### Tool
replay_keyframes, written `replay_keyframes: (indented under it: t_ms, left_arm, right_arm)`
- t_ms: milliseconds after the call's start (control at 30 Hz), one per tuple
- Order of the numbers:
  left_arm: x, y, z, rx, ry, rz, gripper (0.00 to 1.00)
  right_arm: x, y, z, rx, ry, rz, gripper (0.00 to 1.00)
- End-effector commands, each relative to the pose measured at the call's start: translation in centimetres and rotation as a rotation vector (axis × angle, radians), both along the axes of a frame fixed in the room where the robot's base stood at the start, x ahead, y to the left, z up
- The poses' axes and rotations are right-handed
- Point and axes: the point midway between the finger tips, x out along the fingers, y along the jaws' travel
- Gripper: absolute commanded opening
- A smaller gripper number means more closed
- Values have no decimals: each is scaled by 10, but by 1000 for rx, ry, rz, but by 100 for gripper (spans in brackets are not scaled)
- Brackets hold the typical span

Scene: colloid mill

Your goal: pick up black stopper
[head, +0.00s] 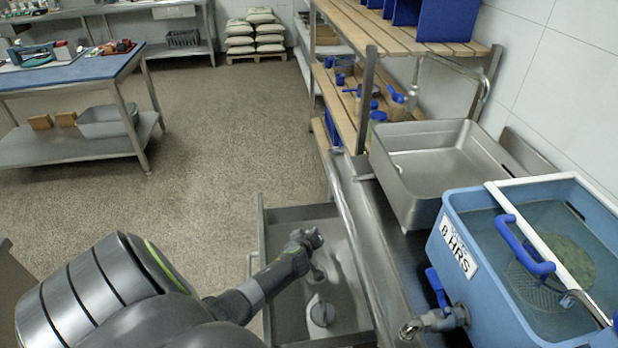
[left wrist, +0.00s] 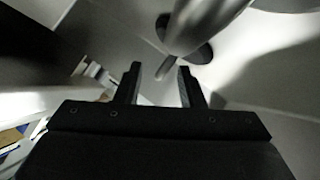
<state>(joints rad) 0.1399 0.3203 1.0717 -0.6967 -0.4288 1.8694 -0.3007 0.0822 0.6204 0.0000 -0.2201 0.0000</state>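A dark round disc (left wrist: 201,54), which looks like the black stopper, lies on a pale surface in the left wrist view. A grey metal tapered piece (left wrist: 198,22) covers much of it. My left gripper (left wrist: 159,88) is open, its two fingers pointing toward the disc and short of it. The narrow tip of the metal piece shows just beyond the gap between the fingers. In the head view my left gripper (head: 312,240) is over the steel basin (head: 285,214) low in the middle. I cannot make out the stopper there. My right gripper is not in view.
A pale round piece (head: 321,313) stands in the basin. To the right are a steel sink (head: 405,185) and a blue water tank (head: 470,270) with a tap. Wooden shelves (head: 350,30) stand behind. The floor to the left is clear up to a blue-topped table (head: 75,74).

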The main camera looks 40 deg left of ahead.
Motion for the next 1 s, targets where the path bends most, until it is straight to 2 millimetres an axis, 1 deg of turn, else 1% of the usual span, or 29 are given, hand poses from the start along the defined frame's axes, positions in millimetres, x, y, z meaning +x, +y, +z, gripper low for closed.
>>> replay_keyframes:
  t_ms: [233, 267, 500, 533, 867, 1000]
  left_arm:
    - [1, 1, -1, 0, 0, 0, 35]
    - [1, 1, -1, 0, 0, 0, 34]
    - [1, 1, -1, 0, 0, 0, 3]
    - [1, 0, -1, 0, 0, 0, 0]
    - [1, 0, 0, 0, 0, 0, 0]
    - [1, 1, 8, 0, -1, 1, 0]
  right_arm:
    - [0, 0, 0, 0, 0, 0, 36]
    - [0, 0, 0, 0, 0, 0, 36]
    - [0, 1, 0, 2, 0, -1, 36]
    - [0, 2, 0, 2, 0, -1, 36]
    - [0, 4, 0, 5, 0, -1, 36]
    - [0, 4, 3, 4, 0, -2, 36]
